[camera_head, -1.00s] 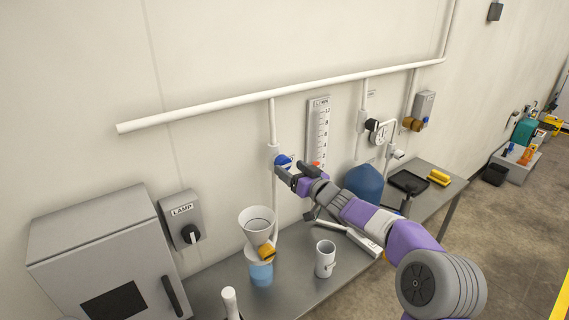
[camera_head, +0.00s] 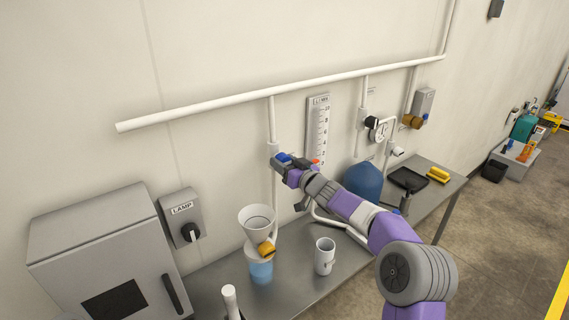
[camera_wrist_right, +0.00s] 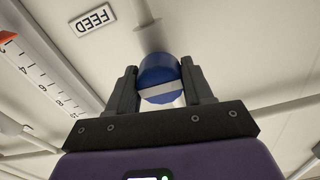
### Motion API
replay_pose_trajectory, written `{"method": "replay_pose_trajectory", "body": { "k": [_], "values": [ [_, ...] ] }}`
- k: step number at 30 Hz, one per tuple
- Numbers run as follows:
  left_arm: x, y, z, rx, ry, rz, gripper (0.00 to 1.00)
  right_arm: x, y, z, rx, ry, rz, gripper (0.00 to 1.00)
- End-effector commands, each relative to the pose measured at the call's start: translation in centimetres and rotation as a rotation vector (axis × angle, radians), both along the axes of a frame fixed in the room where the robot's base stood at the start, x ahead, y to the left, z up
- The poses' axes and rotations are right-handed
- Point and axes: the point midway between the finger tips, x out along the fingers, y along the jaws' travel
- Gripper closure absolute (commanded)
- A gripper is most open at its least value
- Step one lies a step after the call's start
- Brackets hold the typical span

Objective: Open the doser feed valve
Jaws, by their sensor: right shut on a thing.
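The feed valve has a blue knob (camera_head: 284,157) on a white vertical pipe on the wall. In the right wrist view the round blue knob (camera_wrist_right: 160,78) shows a pale bar across its face, and a FEED label (camera_wrist_right: 93,19) sits beside it. My right gripper (camera_head: 285,163) is at the valve, with its dark fingers (camera_wrist_right: 160,84) on either side of the knob, shut on it. The fingers partly hide the knob in the head view. My left gripper is not in view.
A wall scale (camera_head: 318,130) with a red marker stands just right of the valve. A grey LAMP switch box (camera_head: 182,215) is at left.

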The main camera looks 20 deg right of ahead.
Motion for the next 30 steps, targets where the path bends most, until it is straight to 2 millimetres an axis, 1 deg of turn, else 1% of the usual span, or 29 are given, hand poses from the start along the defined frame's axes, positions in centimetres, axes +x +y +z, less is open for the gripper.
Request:
{"method": "replay_pose_trajectory", "body": {
  "k": [8,14,20,30],
  "values": [
    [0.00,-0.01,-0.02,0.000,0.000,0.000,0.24,-0.01,0.01,0.00,-0.019,-0.007,0.000,0.80],
    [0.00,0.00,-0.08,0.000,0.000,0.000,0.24,-0.01,-0.01,-0.02,-0.095,-0.034,0.000,0.80],
    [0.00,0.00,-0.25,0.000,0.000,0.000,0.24,-0.01,0.03,-0.02,-0.238,-0.086,0.001,0.80],
    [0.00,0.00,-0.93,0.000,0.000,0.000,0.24,0.00,-0.02,-0.05,-0.541,-0.197,0.000,0.80]
  ]
}}
